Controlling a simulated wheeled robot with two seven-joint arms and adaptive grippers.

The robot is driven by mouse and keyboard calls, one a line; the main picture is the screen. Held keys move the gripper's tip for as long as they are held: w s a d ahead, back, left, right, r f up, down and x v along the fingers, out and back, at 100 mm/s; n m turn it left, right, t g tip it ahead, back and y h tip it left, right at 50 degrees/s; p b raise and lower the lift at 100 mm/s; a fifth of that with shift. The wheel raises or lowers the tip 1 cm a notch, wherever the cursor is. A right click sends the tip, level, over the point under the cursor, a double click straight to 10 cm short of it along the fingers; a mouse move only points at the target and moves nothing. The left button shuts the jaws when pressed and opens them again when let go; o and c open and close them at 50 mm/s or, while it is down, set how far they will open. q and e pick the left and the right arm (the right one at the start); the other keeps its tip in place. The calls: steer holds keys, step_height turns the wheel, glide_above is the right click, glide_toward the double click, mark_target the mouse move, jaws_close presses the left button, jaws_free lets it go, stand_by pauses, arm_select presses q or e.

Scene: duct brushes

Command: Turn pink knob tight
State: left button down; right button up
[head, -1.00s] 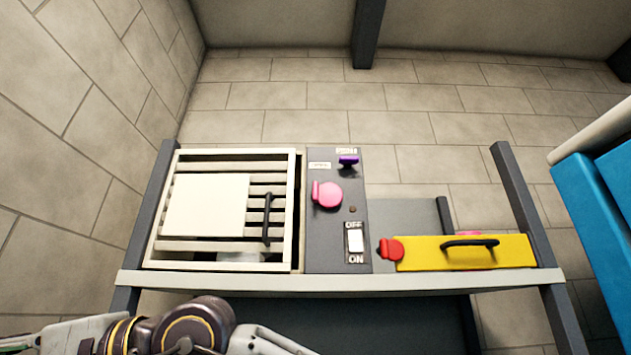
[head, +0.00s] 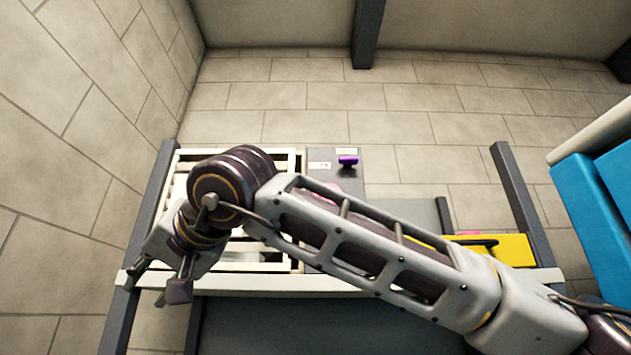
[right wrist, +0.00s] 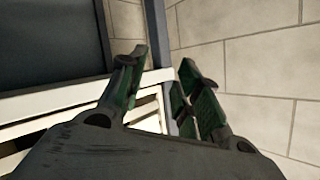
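The pink knob (head: 332,187) on the dark grey panel (head: 319,177) is almost wholly hidden behind my right arm in the head view; only a pink sliver shows. My right gripper (head: 153,287) is at the left front corner of the bench, well left of the knob, with its fingers pointing down-left. Its fingers stand apart and empty. In the right wrist view my right gripper (right wrist: 163,72) also shows open, over the bench edge and the pale slatted vent, with no knob in sight. My left gripper is not in view.
A purple knob (head: 348,160) sits at the panel's top. The slatted vent box (head: 292,160) is partly covered by my arm. A yellow box (head: 515,247) with a black handle lies at the right. Grey posts rise at both bench ends; a blue object (head: 590,220) stands far right.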

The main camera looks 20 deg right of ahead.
steer(key=s+d+r+m+t+h, duration=0.2)
steer(key=s+d+r+h, duration=0.3)
steer(key=d+r, duration=0.5)
steer(key=s+d+r+m+t+h, duration=0.2)
steer(key=s+d+r+h, duration=0.4)
steer(key=d+r, duration=0.4)
steer(key=shift+d+r+t+h, duration=0.3)
steer(key=shift+d+t, duration=0.3)
steer(key=shift+t, duration=0.2)
steer(key=shift+w, duration=0.2)
steer(key=p+x, duration=0.3)
steer(key=x, duration=1)
steer(key=shift+w, duration=0.25)
steer(key=shift+d, duration=0.1)
steer(key=shift+s, duration=0.1)
jaws_close()
